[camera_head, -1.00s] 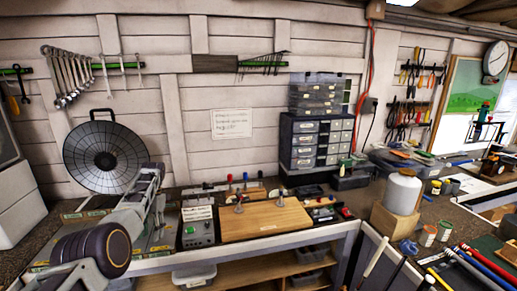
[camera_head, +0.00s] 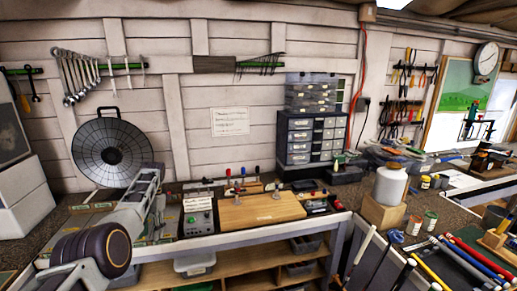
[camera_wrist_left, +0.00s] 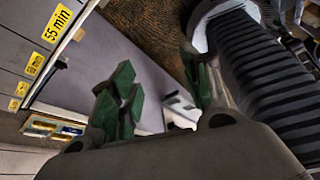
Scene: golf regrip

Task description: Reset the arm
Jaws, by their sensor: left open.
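My left gripper (camera_wrist_left: 155,98) shows in the left wrist view with its two green-padded fingers apart and nothing seen between them. In the head view my left arm comes in from the lower left, and the gripper end (camera_head: 156,205) appears over the left part of the workbench (camera_head: 60,222). It looks empty there, though its fingertips are small and hard to make out. My right gripper is in neither view.
A round dark disc (camera_head: 112,156) leans on the wall behind. A white jar (camera_head: 390,185) stands on a wooden block. Several golf shafts (camera_head: 470,255) lie at lower right.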

